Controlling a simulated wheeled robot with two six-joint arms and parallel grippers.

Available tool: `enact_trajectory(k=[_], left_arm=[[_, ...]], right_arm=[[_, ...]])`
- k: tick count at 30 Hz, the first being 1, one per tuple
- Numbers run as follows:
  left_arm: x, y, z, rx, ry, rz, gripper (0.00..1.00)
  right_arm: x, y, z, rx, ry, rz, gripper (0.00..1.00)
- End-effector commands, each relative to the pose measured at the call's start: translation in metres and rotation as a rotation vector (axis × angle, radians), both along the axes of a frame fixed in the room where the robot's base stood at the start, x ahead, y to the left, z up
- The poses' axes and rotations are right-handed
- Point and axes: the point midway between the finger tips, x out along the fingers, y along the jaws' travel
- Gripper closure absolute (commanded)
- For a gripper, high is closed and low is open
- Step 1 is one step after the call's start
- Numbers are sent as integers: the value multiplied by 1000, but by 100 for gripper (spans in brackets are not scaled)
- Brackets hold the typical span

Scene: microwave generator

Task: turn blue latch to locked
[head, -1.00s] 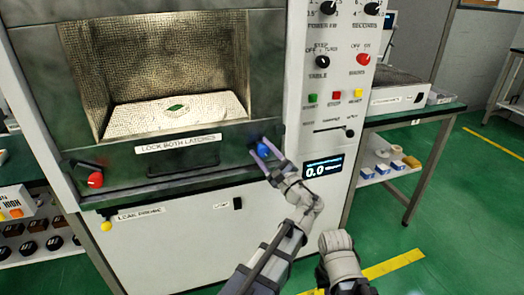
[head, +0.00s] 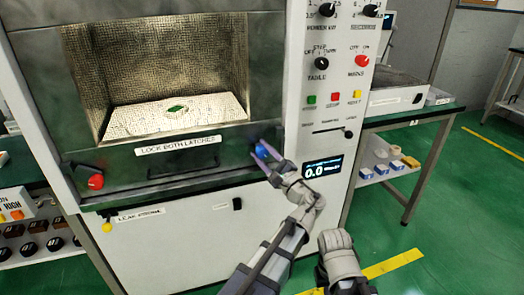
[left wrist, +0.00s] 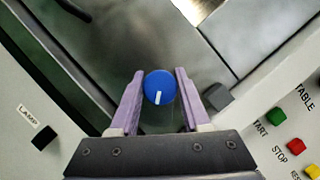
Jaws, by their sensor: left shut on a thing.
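The blue latch knob (head: 261,150) is at the lower right corner of the microwave door. In the left wrist view the round blue knob (left wrist: 160,87) has a white mark pointing down toward my gripper's palm. My left gripper (head: 262,154) is shut on it, with its two purple fingers (left wrist: 158,95) on either side of the knob. A dark block (left wrist: 217,97) shows beside the right finger; I cannot tell whether it is part of the latch. The red latch knob (head: 96,182) is at the door's lower left, clear of the gripper.
A sign (head: 178,145) on the door reads "LOCK BOTH LATCHES". The control panel (head: 330,100), with dials and coloured buttons, stands just right of the blue latch. A lower panel (head: 180,235) lies below the door.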

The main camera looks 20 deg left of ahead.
Motion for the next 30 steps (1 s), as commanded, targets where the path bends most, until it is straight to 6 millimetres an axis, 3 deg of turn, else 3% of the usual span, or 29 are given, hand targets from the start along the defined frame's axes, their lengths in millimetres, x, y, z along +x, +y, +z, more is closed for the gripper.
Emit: enact_trajectory(k=[30], left_arm=[[-1,1,1,-789,-534,2,100]], right_arm=[[0,1,77,5,2,-1,100]])
